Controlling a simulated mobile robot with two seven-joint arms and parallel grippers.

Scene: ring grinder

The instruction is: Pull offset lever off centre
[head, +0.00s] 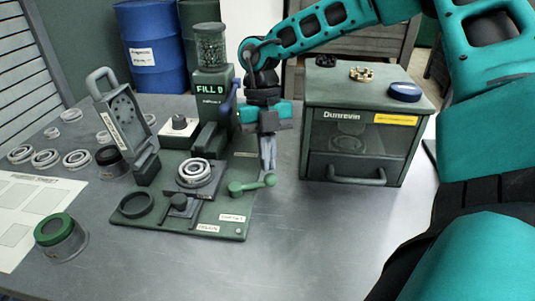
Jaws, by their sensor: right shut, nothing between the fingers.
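The ring grinder stands on a dark green base plate (170,221) in the middle of the table. A green lever (252,186) with a round knob at each end sits at the plate's right edge, above a small white label I cannot read for certain; I take it as the offset lever. My right gripper (268,166) points down with its fingers together and empty. Its tips are just above or behind the lever's right knob; I cannot tell if they touch. A ringed metal part (194,172) sits on the grinder's stage. My left gripper is not in view.
A dark grey Dunrevin cabinet (318,141) stands right of my gripper. The hopper column (210,85) with a blue handle (227,103) rises behind left. Several rings, a green-rimmed cup (65,250) and a white sheet lie left. The front table is clear.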

